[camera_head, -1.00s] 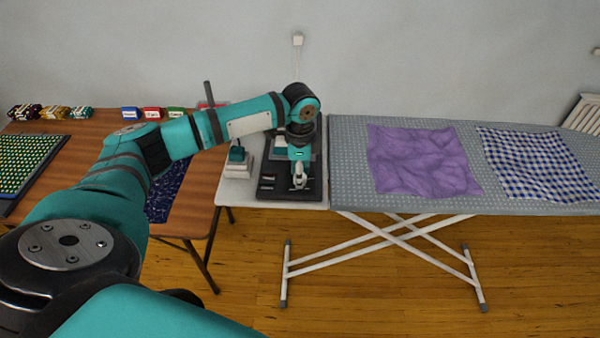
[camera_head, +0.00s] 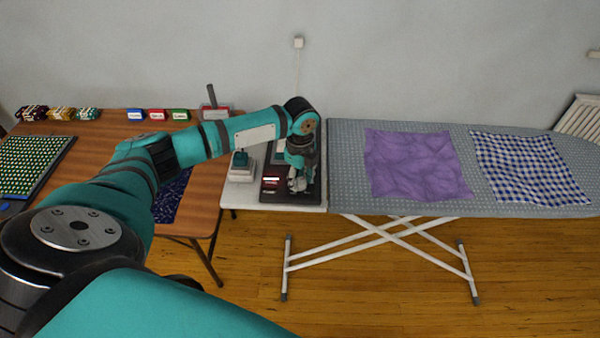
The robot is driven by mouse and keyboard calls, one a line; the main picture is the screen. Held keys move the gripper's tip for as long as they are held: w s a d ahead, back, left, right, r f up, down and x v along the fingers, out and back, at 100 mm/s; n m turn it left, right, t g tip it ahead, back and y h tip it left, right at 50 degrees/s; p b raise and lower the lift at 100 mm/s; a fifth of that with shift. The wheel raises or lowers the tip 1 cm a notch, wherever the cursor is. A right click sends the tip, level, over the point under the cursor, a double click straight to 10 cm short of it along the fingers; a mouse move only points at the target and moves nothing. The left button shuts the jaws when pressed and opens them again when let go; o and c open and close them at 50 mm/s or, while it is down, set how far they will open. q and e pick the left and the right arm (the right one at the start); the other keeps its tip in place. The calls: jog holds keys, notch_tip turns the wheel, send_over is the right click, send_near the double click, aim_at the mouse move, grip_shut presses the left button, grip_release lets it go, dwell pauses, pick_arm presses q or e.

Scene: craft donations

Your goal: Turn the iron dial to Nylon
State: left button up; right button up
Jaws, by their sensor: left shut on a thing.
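My left gripper (camera_head: 298,184) points down over a dark panel (camera_head: 312,200) on the white side table, left of the ironing board. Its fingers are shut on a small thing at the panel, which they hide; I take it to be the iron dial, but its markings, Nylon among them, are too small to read. Small red and white labels (camera_head: 271,181) show on the panel just left of the fingers. A teal and white device (camera_head: 241,167) stands left of the panel. My right gripper is not in view.
The grey ironing board (camera_head: 350,150) stands at the right with a purple cloth (camera_head: 415,165) and a blue checked cloth (camera_head: 530,168) on it. A wooden table (camera_head: 205,190) at the left holds small coloured boxes (camera_head: 157,115) and a green dotted board (camera_head: 30,163).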

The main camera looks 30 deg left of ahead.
aim_at(301, 180)
pick_arm(q)
jog(key=m+p, duration=0.1)
jog(key=m, duration=0.1)
jog(key=shift+r+m, duration=0.15)
jog(key=shift+m, duration=0.25)
jog(key=shift+m+p, duration=0.35)
jog(key=shift+m, duration=1.55)
jog(key=o, duration=1.2)
jog(key=shift+c, duration=0.2)
notch_tip(301, 180, up, 12)
